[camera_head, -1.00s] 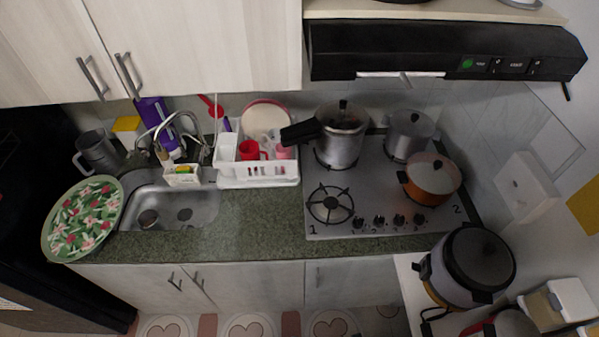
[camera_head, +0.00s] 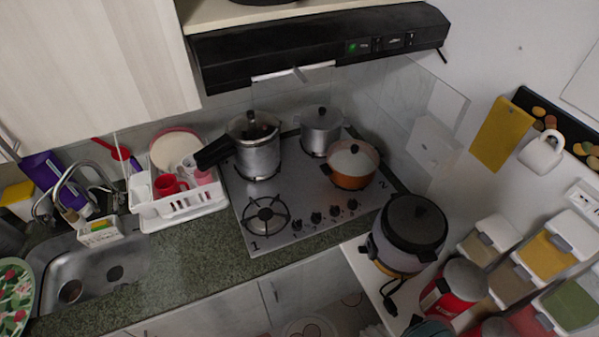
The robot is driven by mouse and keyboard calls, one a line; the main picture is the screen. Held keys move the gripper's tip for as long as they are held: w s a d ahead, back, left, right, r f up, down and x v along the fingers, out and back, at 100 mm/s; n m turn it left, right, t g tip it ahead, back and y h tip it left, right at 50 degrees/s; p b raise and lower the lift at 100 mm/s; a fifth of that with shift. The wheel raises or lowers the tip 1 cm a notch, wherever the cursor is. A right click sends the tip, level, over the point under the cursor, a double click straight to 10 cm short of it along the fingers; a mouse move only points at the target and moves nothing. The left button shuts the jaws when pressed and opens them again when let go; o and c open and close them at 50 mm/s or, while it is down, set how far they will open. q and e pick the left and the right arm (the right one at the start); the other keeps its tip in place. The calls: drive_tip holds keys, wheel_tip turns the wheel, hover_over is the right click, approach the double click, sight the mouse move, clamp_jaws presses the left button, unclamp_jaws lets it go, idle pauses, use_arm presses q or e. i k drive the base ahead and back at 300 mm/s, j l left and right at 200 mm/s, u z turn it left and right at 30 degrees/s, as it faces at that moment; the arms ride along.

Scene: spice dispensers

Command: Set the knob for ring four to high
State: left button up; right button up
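The stove (camera_head: 290,229) is a steel cooktop on the counter with several black knobs along its front edge. The knobs show at the left (camera_head: 297,224), in the middle (camera_head: 316,217) and (camera_head: 334,210), and at the right (camera_head: 352,204). Their settings are too small to read. The numbers 1 and 2 are marked at the stove's front left and right corners. A pressure cooker (camera_head: 255,158), a steel pot (camera_head: 321,130) and an orange pot (camera_head: 351,168) stand on burners. The front left burner (camera_head: 265,215) is bare. Neither of my grippers is in view.
A black rice cooker (camera_head: 409,233) stands on a white side table right of the stove, near several spice dispensers (camera_head: 545,250). A white dish rack (camera_head: 180,200) and the sink (camera_head: 95,262) are to the left. A black range hood (camera_head: 320,45) hangs above.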

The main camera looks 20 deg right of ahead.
sight(353, 205)
drive_tip(key=z, duration=1.35)
